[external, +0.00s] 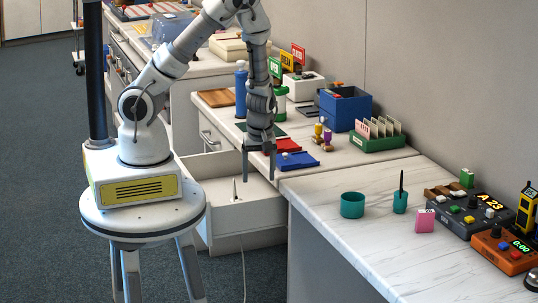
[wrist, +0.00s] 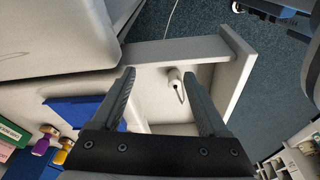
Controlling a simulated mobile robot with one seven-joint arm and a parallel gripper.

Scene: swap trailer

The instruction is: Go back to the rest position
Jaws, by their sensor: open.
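My gripper (external: 259,163) hangs pointing down over the open white drawer (external: 245,220) at the counter's front. In the wrist view my gripper (wrist: 160,100) has its two dark fingers spread apart with nothing between them. Past the fingertips, a small pale object with a pointed dark tip (wrist: 177,82) lies inside the drawer. In the external view a thin pointed thing (external: 235,190) stands up in the drawer below my gripper.
A blue tray (external: 298,161) and stamps (external: 323,135) sit on the counter beside my gripper. A blue box (external: 345,107) and a green card holder (external: 378,135) stand further right. Teal cups (external: 352,205) stand on the nearer counter. Grey floor (external: 45,150) is clear at left.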

